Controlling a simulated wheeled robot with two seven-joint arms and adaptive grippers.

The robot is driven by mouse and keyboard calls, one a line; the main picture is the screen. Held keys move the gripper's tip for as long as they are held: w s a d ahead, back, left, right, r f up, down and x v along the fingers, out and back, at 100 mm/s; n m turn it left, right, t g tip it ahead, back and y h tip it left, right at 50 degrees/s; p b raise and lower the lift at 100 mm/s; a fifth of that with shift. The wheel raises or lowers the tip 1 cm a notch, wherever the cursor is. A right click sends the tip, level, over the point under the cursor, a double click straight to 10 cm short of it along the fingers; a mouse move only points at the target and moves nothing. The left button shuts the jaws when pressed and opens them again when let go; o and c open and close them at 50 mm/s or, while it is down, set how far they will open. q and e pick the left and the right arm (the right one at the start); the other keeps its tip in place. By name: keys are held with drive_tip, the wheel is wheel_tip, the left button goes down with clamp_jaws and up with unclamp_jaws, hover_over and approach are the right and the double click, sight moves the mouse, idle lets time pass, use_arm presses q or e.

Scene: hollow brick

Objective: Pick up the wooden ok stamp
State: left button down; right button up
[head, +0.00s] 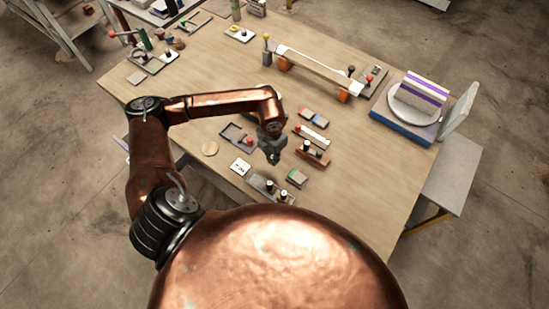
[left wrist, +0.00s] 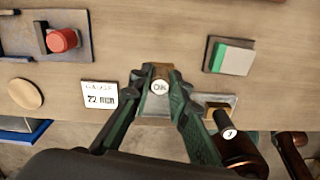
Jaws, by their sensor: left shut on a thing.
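The wooden ok stamp (left wrist: 160,86) shows in the left wrist view, with its round white face marked OK and a brown wooden body behind. My left gripper (left wrist: 162,80) is shut on it, one finger on each side. In the head view my left gripper (head: 273,159) points down over the near part of the table; the held stamp is hard to make out there. A grey plate (head: 258,184) is close below, with a stamp marked 3 (left wrist: 230,134) at its right in the left wrist view. I cannot tell how high the held stamp is.
A white card (head: 241,167) and round wooden disc (head: 210,148) lie left of the gripper. A green-and-white block (head: 297,178) lies to the right. A red-knobbed tray (head: 234,133) and a long raised bar (head: 318,69) are farther back. The table's near edge is close.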

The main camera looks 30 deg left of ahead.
use_arm(q)
drive_tip(key=s+r, duration=0.8)
drive_tip(key=s, duration=0.4)
drive_tip(key=shift+s+a+b, duration=0.2)
drive_tip(key=shift+s+b, duration=0.05)
drive_tip(key=shift+b, duration=0.2)
drive_tip(key=c, duration=2.3)
unclamp_jaws()
drive_tip(key=shift+c, duration=0.2)
drive_tip(key=c, duration=0.4)
drive_tip(key=shift+w, duration=0.1)
